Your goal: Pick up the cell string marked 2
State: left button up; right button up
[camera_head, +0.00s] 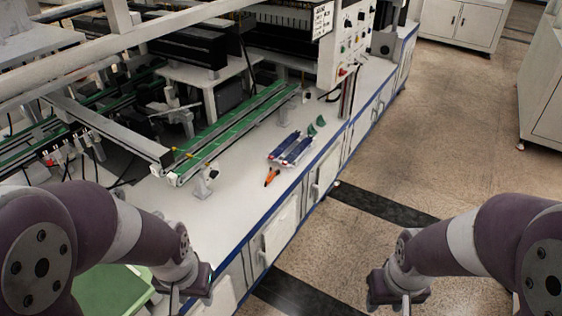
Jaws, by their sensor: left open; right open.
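Two dark blue strips with pale ends, which look like the cell strings (290,149), lie side by side on the white bench top, near its blue front edge. Their marks are too small to read, so I cannot tell which one is marked 2. My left gripper (187,290) is open and empty at the lower left, near the bench's front edge and well short of the strips. My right gripper (400,297) is open and empty at the lower right, over the floor in front of the bench. Its fingertips are partly cut off by the picture's bottom edge.
An orange-handled tool (271,177) lies just in front of the strips, and small green pieces (317,125) lie behind them. A green conveyor rail (230,130) runs along the left. A control panel (347,40) stands at the back.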

aim_at(280, 150)
jog(key=i+l+u, duration=0.25)
jog(key=i+l, duration=0.4)
jog(key=i+l+u, duration=0.15)
jog(key=i+l, duration=0.2)
jog(key=i+l+u, duration=0.15)
jog(key=i+l, duration=0.3)
jog(key=i+l+u, duration=0.1)
jog(key=i+l, duration=0.4)
jog(key=i+l+u, duration=0.15)
jog(key=i+l, duration=0.3)
jog(key=i+l+u, duration=0.15)
jog(key=i+l, duration=0.2)
jog(key=l, duration=0.25)
